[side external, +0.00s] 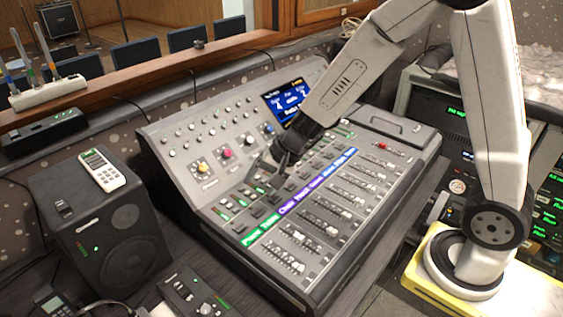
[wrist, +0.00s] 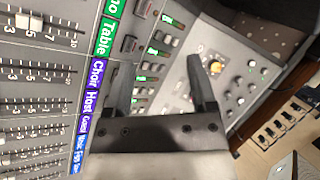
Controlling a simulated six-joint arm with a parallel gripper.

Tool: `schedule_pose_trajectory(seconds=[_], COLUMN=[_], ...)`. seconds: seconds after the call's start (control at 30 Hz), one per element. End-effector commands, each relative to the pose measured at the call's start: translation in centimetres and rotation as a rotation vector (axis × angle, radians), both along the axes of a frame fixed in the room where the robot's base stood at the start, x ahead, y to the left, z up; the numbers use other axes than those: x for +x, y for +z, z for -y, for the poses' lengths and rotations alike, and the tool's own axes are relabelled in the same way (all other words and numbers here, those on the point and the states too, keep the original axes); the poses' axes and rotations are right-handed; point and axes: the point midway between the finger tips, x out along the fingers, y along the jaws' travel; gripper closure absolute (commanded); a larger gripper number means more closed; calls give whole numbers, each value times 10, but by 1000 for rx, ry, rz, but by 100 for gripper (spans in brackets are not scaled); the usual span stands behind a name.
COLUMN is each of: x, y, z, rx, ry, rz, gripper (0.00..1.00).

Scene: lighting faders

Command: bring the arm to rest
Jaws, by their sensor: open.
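The lighting console (side external: 185,190) fills the middle of the side view, with a lit screen, knobs, a strip of coloured labels and a bank of faders (side external: 285,262). My gripper (side external: 268,165) hangs over the middle of the console, above the button rows behind the label strip. In the wrist view my gripper (wrist: 162,85) shows two dark fingers spread apart with nothing between them. The faders (wrist: 30,22) and the coloured label strip (wrist: 97,70) lie to its left there. Whether the fingertips touch the panel I cannot tell.
A black speaker (side external: 105,235) with a white remote (side external: 103,170) on top stands left of the console. A small control box (side external: 195,295) lies in front. A wooden window ledge (side external: 150,68) runs behind. Rack equipment (side external: 425,105) stands at the right.

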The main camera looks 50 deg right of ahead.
Motion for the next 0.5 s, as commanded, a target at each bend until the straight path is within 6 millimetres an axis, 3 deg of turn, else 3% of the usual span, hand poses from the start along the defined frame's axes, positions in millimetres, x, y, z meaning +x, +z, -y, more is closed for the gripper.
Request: schedule_pose_trajectory(seconds=[0.5], x=[-76], y=[4], z=[29], rx=[-324], ry=[408], rz=[-15], gripper=[28])
